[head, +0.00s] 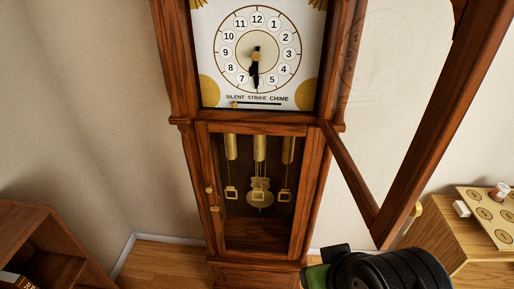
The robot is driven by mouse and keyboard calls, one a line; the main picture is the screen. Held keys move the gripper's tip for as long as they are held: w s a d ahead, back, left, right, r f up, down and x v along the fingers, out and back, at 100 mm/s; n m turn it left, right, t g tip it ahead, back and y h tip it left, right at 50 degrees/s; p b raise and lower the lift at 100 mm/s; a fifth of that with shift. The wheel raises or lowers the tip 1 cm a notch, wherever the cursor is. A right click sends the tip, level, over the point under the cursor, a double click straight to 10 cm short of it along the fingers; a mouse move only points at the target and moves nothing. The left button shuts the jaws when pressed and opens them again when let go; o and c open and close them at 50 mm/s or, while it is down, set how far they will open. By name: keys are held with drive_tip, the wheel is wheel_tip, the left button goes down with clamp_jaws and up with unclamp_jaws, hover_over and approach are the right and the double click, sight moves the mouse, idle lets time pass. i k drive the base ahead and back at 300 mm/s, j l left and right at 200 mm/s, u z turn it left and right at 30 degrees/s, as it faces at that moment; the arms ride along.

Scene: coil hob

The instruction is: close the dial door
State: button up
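The tall wooden clock stands in the middle with its white dial (257,50) uncovered. The dial door (436,142) is a wooden frame with a clear pane. It hangs open to the right of the dial, swung well out toward me, and its top is cut off by the picture edge. A brass piece (418,209) shows by its lower outer corner. A black part of my arm with a green patch is at the bottom, below the door. My gripper (322,268) seems to be at its left end, but its fingers cannot be made out.
The lower case door (259,235) is closed over brass weights and a pendulum, with small brass fittings at its left. A wooden cabinet (470,245) at the right bears a board with round marks. A wooden shelf (40,245) stands at lower left. The wall beside the clock is bare.

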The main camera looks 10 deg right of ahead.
sight(481, 27)
drive_tip(key=k+l+u, duration=0.2)
drive_tip(key=l, duration=0.15)
drive_tip(key=k+l+u, duration=0.3)
drive_tip(key=k+l, duration=0.4)
drive_tip(key=i+l, duration=0.2)
drive_tip(key=i, duration=0.25)
